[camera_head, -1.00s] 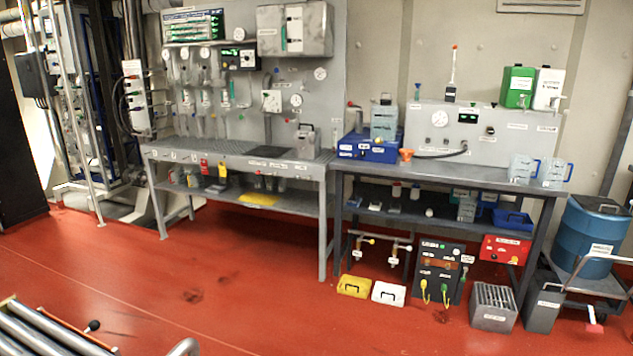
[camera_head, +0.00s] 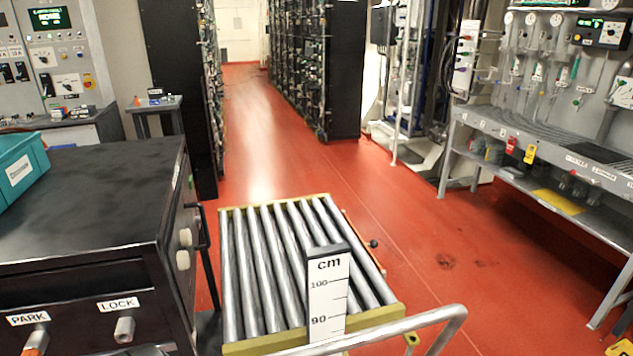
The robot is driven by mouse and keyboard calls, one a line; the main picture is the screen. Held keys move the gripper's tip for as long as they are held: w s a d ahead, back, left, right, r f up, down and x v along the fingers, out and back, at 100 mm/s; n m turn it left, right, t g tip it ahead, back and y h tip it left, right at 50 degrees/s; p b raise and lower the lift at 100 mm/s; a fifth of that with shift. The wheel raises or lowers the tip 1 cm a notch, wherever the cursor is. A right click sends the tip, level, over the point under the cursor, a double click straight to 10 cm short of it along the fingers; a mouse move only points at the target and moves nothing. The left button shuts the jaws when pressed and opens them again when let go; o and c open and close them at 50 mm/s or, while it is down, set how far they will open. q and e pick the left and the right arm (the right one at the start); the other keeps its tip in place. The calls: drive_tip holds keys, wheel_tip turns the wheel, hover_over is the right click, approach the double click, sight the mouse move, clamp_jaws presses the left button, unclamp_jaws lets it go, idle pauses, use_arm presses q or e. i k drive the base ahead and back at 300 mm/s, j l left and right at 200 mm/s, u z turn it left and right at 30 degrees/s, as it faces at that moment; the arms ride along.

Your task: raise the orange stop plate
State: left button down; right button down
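A roller cart (camera_head: 262,268) with steel rollers stands in the lower middle. A yellow bar (camera_head: 240,347) runs along its near end. A small lever with a black knob (camera_head: 373,243) sticks out at its right side. A thin orange-red edge (camera_head: 362,236) shows beside this lever; I cannot tell whether it is the stop plate. No raised orange plate stands out on the rollers. A white cm scale (camera_head: 328,295) stands upright at the cart's near end, with 90 and 100 readable. Neither of my grippers is in view.
A dark cabinet (camera_head: 90,200) with PARK and LOCK knobs and a teal bin (camera_head: 20,168) is close on the left. A grey handrail (camera_head: 425,325) crosses in front of the cart. Black racks (camera_head: 318,65) flank a clear red aisle. A bench (camera_head: 560,160) stands right.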

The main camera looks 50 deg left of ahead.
sight(373, 243)
drive_tip(key=u, duration=1.55)
drive_tip(key=i+l+u, duration=0.1)
drive_tip(key=l+u, duration=0.35)
drive_tip(key=l, duration=0.2)
drive_tip(key=l+u, duration=0.45)
drive_tip(key=l, duration=1.15)
drive_tip(key=k+l+u, duration=0.15)
drive_tip(key=l, duration=0.8)
drive_tip(key=i, duration=0.05)
